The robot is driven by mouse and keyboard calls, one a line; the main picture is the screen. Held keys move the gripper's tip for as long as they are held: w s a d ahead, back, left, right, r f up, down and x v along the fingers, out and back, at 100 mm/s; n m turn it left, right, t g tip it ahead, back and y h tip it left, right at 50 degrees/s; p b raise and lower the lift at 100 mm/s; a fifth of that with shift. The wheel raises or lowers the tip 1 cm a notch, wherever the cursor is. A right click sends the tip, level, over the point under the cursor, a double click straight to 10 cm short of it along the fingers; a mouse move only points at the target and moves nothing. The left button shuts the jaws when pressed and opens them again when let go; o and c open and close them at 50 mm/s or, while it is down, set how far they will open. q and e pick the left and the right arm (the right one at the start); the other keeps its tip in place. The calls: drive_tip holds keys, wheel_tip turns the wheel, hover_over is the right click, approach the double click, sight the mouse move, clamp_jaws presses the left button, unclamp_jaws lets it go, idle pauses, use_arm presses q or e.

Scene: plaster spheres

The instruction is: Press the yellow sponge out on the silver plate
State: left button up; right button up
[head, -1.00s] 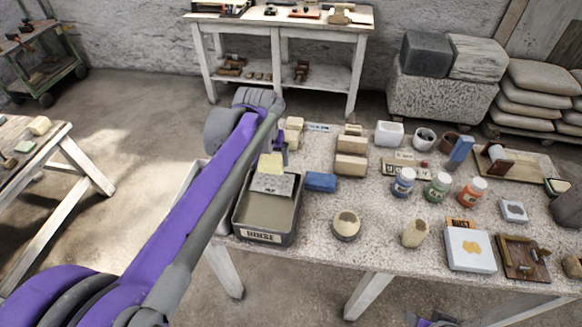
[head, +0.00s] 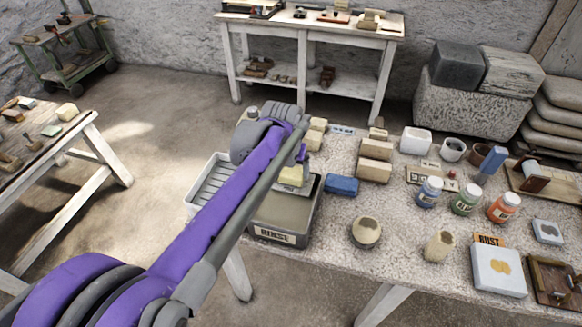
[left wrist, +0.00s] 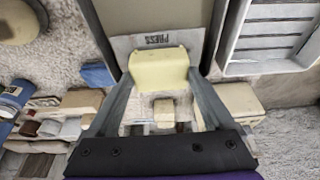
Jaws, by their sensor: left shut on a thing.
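The yellow sponge (left wrist: 163,70) is between the two fingers of my left gripper (left wrist: 164,80) in the left wrist view, and the gripper is shut on it. The sponge (head: 291,176) shows only partly in the head view, behind my arm. The silver plate (left wrist: 123,43), lettered PRESS, lies at the edge of the rinse tub, right by the sponge. I cannot tell how hard the sponge touches the plate. My right gripper is not in view.
The grey rinse tub (head: 312,215) stands at the table's left end, with a pale ribbed tray (head: 207,186) to its left. A blue block (head: 342,185) lies just right of the tub. Tan blocks (head: 375,160) and paint jars (head: 429,192) stand farther right.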

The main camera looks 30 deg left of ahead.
sight(291, 173)
use_arm(q)
drive_tip(key=shift+f+b, duration=0.65)
drive_tip(key=shift+f, duration=0.4)
idle(1.4)
drive_tip(key=shift+f, duration=0.1)
idle(1.1)
drive_tip(key=shift+r+p, duration=2.7)
drive_tip(key=shift+r, duration=0.85)
